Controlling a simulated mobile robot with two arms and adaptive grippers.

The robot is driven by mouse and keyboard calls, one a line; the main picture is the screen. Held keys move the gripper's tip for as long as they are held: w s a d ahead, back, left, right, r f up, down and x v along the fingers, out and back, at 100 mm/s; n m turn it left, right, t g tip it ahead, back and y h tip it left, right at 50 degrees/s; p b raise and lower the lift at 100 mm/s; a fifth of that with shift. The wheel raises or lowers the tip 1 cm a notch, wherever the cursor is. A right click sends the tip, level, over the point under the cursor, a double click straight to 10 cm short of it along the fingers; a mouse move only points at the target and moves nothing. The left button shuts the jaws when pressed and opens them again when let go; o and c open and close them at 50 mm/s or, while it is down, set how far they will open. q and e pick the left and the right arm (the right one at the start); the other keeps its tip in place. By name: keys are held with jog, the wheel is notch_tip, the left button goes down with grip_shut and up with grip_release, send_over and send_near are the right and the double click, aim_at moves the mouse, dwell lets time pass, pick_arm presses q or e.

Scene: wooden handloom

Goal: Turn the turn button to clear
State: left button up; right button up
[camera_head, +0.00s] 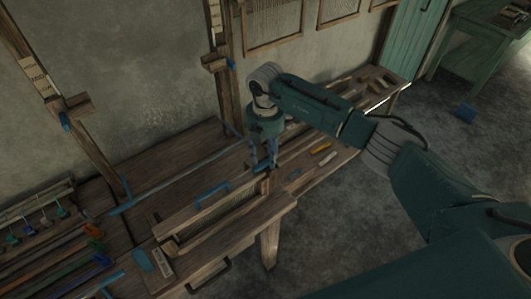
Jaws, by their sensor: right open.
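My right gripper (263,165) points down at the right end of a framed wooden panel (222,213) on the loom bench. Its fingers are apart, with nothing clearly between them. I cannot tell whether they touch the wood below. A small wooden piece that may be the turn button (265,184) shows just under the fingertips, partly hidden and too small to tell how it is turned. My left gripper is out of view.
Two wooden posts with blocks (77,105) and (214,62) rise behind the bench. A labelled block (162,262) lies at the panel's left. A rack with coloured pieces (45,222) stands at far left. Small tools, one yellow (327,158), lie to the right.

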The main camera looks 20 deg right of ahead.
jog(key=shift+f, duration=0.5)
jog(key=shift+c, duration=0.5)
grip_shut()
